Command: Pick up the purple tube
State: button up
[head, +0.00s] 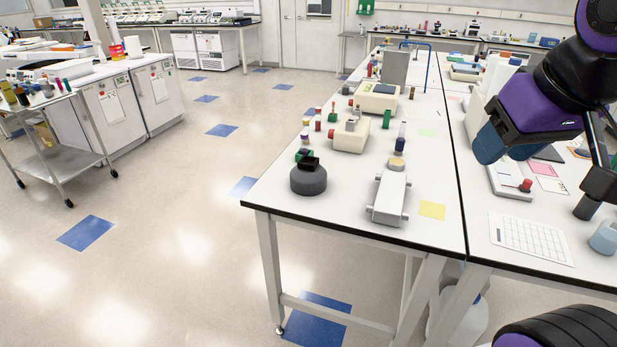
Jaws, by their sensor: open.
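A small purplish item (304,135) stands further left on the same bench. I cannot tell which of these is the purple tube. My gripper (597,186) shows only in part at the right edge, with black finger links, open, over the right-hand bench. It is well to the right of both items and apart from them. The rest of it is cut off by the picture's edge.
The middle bench (350,223) holds a dark round pot (308,178), a grey-white device (389,198), a cream device (349,135) and a yellow note (432,210). A white grid sheet (530,237) lies on the right bench.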

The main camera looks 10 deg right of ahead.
aim_at(303, 136)
jog(key=i+j+z, duration=0.25)
jog(key=i+j, duration=0.25)
jog(key=j, duration=0.2)
jog(key=i+j+z, duration=0.25)
jog(key=i+j, duration=0.2)
jog(key=j, duration=0.3)
jog(key=i+j+z, duration=0.15)
jog(key=j, duration=0.25)
